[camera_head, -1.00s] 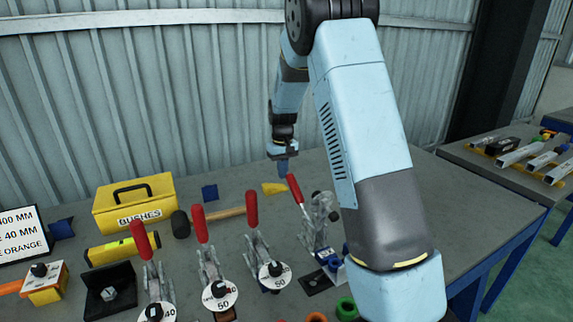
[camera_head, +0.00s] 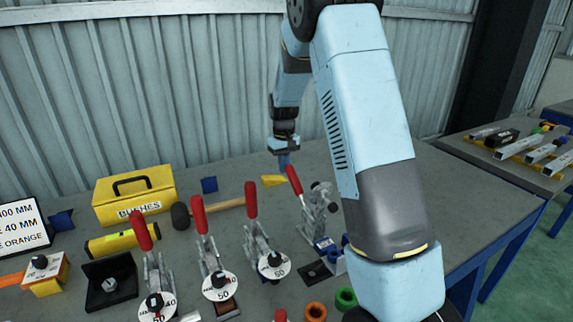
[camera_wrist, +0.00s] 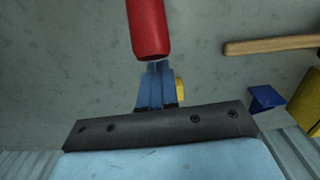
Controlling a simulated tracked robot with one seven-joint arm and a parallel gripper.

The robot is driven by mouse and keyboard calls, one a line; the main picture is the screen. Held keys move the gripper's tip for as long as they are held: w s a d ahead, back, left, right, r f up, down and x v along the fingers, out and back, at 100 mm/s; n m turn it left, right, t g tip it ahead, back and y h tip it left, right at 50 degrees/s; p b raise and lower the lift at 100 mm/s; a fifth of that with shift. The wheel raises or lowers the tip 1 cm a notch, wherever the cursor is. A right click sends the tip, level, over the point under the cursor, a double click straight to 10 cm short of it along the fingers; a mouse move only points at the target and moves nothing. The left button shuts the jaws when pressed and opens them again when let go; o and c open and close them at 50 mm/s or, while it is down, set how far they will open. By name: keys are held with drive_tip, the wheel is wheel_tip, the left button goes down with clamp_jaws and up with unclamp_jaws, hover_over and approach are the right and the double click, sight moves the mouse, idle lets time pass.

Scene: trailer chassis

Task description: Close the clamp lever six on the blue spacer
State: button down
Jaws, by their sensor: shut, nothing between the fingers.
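My gripper (camera_head: 283,163) is shut and empty, pointing down just behind the red handle of the rightmost clamp lever (camera_head: 294,181). That handle stands raised and tilted. In the wrist view the red handle (camera_wrist: 148,28) ends just beyond my blue fingertips (camera_wrist: 158,70); I cannot tell whether they touch. The clamp body (camera_head: 317,217) stands on the bench, partly beside my arm. A blue piece (camera_head: 325,243) shows at its base, partly hidden; I cannot tell whether it is the spacer. No number six is readable.
Several other red-handled clamps (camera_head: 200,215) stand to the left. A hammer (camera_head: 215,208), a yellow bushes box (camera_head: 134,197) and a yellow wedge (camera_head: 272,181) lie near. Orange (camera_head: 315,312) and green (camera_head: 345,299) rings lie in front. The bench behind the box is bounded by a wall.

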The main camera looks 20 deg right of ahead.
sight(290, 166)
drive_tip(key=shift+s+d+f, duration=0.1)
drive_tip(key=shift+s+d, duration=0.15)
drive_tip(key=shift+s, duration=0.8)
drive_tip(key=shift+s+d+r, duration=0.1)
drive_tip(key=shift+s+r, duration=0.45)
drive_tip(key=shift+r, duration=0.2)
drive_tip(key=shift+s+d+r, duration=0.1)
drive_tip(key=shift+s+r, duration=0.45)
drive_tip(key=shift+r, duration=0.2)
drive_tip(key=shift+r, duration=0.1)
drive_tip(key=shift+s+d+r, duration=0.15)
drive_tip(key=shift+s+r, duration=0.3)
drive_tip(key=shift+s, duration=0.25)
drive_tip(key=shift+s+d+r, duration=0.1)
drive_tip(key=shift+s+r, duration=0.3)
drive_tip(key=shift+s, duration=0.4)
drive_tip(key=shift+r, duration=0.1)
